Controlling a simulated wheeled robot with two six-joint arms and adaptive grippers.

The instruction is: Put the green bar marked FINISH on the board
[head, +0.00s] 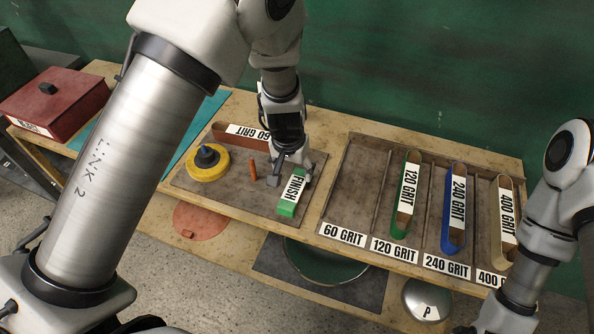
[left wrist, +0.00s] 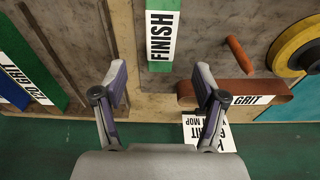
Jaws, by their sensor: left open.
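The green bar with a white FINISH label (head: 286,211) lies at the right front of the brown board (head: 228,196), by its edge. The bar (left wrist: 160,66) also shows at the top of the left wrist view, in line with the gap between my fingers. My left gripper (head: 289,175) is open and empty, over the far end of the bar; in the left wrist view its two fingers (left wrist: 161,82) stand wide apart. I cannot tell whether a finger touches the bar. My right arm shows at the right, but its gripper is out of view.
The board also holds a yellow wheel (head: 208,172), an orange peg (head: 253,170) and a brown 60 GRIT belt (head: 226,132). A rack at the right holds green, blue and tan belts; its 60 GRIT slot (head: 350,190) is empty. A red box (head: 55,103) stands at the far left.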

